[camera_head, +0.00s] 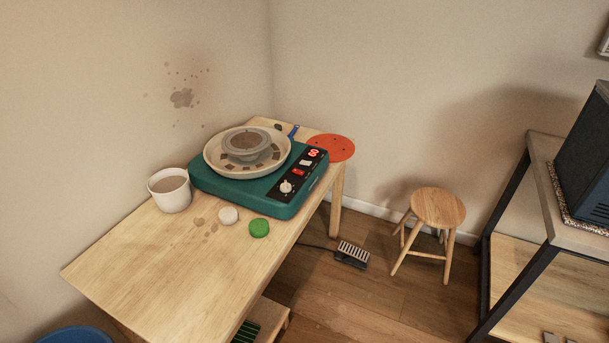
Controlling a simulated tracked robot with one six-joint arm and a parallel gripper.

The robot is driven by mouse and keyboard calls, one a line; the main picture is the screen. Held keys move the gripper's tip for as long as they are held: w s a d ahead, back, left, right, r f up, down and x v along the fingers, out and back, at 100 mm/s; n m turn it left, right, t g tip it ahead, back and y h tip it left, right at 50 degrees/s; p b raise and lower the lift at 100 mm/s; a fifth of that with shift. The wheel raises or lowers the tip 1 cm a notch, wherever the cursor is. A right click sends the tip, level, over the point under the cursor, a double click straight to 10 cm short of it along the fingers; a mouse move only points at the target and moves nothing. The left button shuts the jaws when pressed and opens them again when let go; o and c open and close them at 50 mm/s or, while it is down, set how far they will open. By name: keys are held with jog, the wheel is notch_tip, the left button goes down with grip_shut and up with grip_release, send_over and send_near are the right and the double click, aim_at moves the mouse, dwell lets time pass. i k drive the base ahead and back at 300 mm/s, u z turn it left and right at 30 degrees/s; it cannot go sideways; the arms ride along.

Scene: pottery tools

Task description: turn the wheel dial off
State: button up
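A green pottery wheel (233,189) sits at the far end of the wooden table. A round pan with a clay piece (247,143) on its wheel head is on top. The wheel dial (286,187) is a pale knob on the black control panel at the wheel's right side. A red switch (299,173) and a lit red display (313,153) are further up the same panel. The dial's exact setting is too small to read. My gripper is not in view.
A white cup of brown liquid (170,189), a white disc (228,215) and a green disc (259,228) stand near the wheel. An orange disc (332,148) overhangs the table's far right. The table's near part (140,265) is bare. A stool (437,208) and foot pedal (352,254) are on the floor.

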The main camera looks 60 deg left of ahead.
aim_at(285, 187)
jog(key=i, duration=2)
jog(key=u, duration=3.45)
